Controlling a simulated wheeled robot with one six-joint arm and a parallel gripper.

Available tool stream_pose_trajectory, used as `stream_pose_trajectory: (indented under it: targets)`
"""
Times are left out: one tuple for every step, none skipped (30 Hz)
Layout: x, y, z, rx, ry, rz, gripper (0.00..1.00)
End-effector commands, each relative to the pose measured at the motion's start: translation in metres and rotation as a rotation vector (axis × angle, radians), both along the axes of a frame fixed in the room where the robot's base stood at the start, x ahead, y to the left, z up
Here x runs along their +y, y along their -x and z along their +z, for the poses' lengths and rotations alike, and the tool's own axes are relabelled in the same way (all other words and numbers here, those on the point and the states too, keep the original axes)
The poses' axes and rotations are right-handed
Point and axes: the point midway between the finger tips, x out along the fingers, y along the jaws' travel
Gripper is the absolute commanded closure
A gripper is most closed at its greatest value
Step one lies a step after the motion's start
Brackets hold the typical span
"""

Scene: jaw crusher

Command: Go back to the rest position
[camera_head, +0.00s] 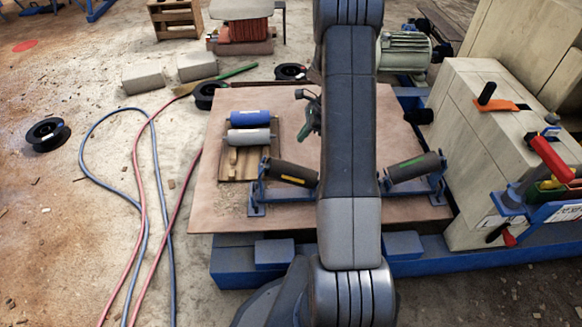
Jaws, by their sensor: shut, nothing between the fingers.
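My arm rises through the middle of the head view, from a joint at the bottom to another at the top edge. My gripper is not in view; the arm's far end lies out of the picture or behind its own links. The arm hides a strip of the brown board (218,192) behind it. A dark green tool-like item (312,118) shows partly at the arm's left edge; what it is I cannot tell.
Blue and grey rollers (250,118) lie in a wooden tray on the board. Rollers on blue brackets (290,172) flank my arm. The crusher's pale block (470,150) with coloured handles stands right. Hoses (135,170) and a black spool (46,134) lie on the left floor.

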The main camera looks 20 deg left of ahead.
Motion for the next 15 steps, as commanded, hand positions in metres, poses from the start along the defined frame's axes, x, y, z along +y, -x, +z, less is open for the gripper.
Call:
stream_pose_trajectory:
  targets:
    - [-0.003,-0.001,0.017,-0.001,0.0,0.0,1.0]
    - [-0.004,-0.002,0.022,-0.001,0.0,0.0,1.0]
    - [-0.005,-0.003,0.027,-0.001,0.0,0.0,1.0]
    - [-0.006,-0.003,0.03,-0.001,0.001,0.0,1.0]
    - [-0.007,-0.003,0.031,-0.001,0.001,0.0,1.0]
    - [-0.007,-0.004,0.032,0.0,0.001,0.0,1.0]
    - [-0.007,-0.004,0.031,0.0,0.001,0.0,1.0]
    - [-0.008,-0.004,0.031,0.0,0.001,0.0,1.0]
    - [-0.007,-0.004,0.03,0.0,0.001,0.0,1.0]
    - [-0.007,-0.004,0.029,0.0,0.001,0.0,1.0]
    - [-0.007,-0.004,0.029,-0.001,0.001,0.001,1.0]
    - [-0.007,-0.004,0.029,-0.001,0.001,0.001,1.0]
    - [-0.007,-0.004,0.029,0.0,0.001,0.0,1.0]
    - [-0.007,-0.004,0.029,0.0,0.001,0.0,1.0]
    - [-0.007,-0.004,0.028,0.0,0.001,0.0,1.0]
